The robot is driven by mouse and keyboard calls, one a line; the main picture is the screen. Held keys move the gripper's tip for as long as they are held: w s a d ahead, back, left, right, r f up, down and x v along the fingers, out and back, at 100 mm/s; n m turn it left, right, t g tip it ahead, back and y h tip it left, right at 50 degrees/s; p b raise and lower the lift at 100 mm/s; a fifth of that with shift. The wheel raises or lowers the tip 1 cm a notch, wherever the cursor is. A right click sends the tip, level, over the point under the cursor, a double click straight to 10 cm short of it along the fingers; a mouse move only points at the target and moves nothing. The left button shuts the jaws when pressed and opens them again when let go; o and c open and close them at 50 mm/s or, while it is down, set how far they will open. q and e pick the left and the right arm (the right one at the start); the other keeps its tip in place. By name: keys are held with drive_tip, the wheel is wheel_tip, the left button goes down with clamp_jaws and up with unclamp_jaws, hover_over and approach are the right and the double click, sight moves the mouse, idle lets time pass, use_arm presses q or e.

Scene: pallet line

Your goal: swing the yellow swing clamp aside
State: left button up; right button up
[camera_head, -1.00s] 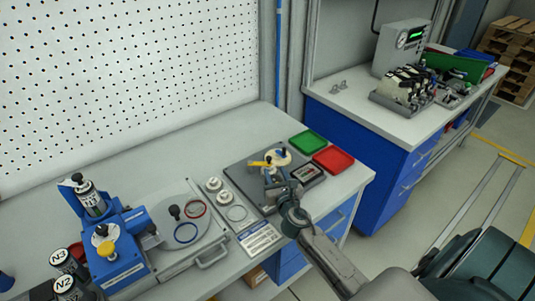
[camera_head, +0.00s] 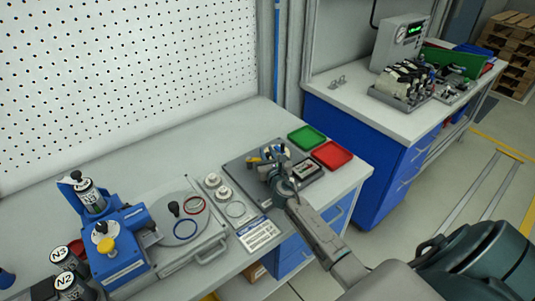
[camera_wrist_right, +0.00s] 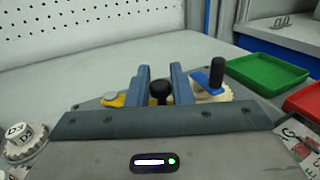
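The yellow swing clamp (camera_head: 253,161) is on the fixture plate (camera_head: 236,173) on the near bench, largely covered by my right gripper. In the right wrist view its yellow arm (camera_wrist_right: 114,101) shows left of the fingers, beside a silver bolt head. A black knob (camera_wrist_right: 160,92) stands upright between the fingers of my right gripper (camera_wrist_right: 162,78) and fills the narrow gap, so the gripper looks shut on it. The knob appears to belong to the yellow clamp; its base is hidden. In the head view my right gripper (camera_head: 272,168) reaches over the fixture. My left gripper is not in view.
A blue clamp (camera_wrist_right: 207,80) with a black handle stands just right of the fingers. Green (camera_head: 307,138) and red (camera_head: 332,155) trays lie behind and right of the fixture. White knobs and a printed card (camera_head: 259,235) lie to its left.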

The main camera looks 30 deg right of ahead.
sight(267, 155)
clamp_jaws()
drive_tip(key=shift+a, duration=0.1)
drive_tip(key=shift+s+m+h, duration=0.15)
drive_tip(key=shift+m+h, duration=0.15)
drive_tip(key=shift+h, duration=0.1)
drive_tip(key=m+g+h, duration=0.1)
drive_tip(key=s+a+m+g+h+b, duration=0.1)
drive_tip(key=h, duration=0.1)
drive_tip(key=shift+a+f+m+h, duration=0.1)
drive_tip(key=shift+a+m+h, duration=0.05)
drive_tip(key=shift+m+h, duration=0.2)
drive_tip(key=shift+s+a+m+g+h+b, duration=0.2)
drive_tip(key=shift+a+m+g+h+b, duration=0.15)
drive_tip(key=shift+m+g+h, duration=0.35)
drive_tip(key=shift+s+a+m+g+h+b, duration=0.15)
drive_tip(key=shift+a+m+g+h+b, duration=0.15)
drive_tip(key=shift+m+g+h, duration=0.45)
drive_tip(key=shift+s+a+m+g+h+b, duration=0.25)
drive_tip(key=shift+m+g+h+b, duration=0.2)
drive_tip(key=shift+g+h, duration=0.4)
drive_tip(key=o, duration=0.6)
unclamp_jaws()
